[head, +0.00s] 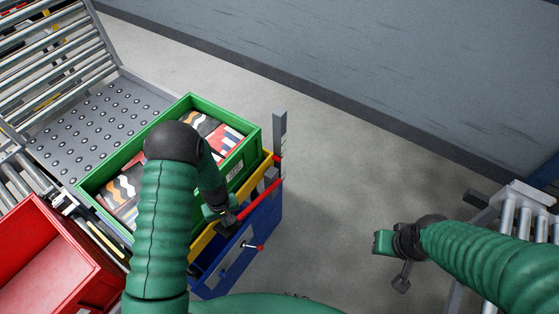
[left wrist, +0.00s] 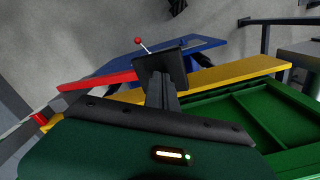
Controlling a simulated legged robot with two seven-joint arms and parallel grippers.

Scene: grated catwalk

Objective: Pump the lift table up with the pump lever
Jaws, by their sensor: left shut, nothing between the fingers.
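The lift table has a blue base (head: 262,222) and a yellow platform (head: 203,243). A red bar (head: 262,197), which looks like the pump lever, runs along its near right end. It also shows in the left wrist view (left wrist: 95,82). My left gripper (head: 228,216) is shut and empty, at the bar's lower left end; whether they touch is unclear. In the left wrist view its black fingers (left wrist: 160,65) partly hide the bar and platform. My right gripper (head: 396,262) hangs over bare floor, away from the table; its jaw opening is unclear.
A green crate (head: 250,152) with patterned boxes sits on the platform. A small rod with a red knob (head: 261,247) sticks out from the base. A red bin (head: 40,262) and roller conveyor stand left, another conveyor (head: 530,205) right. The floor between is clear.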

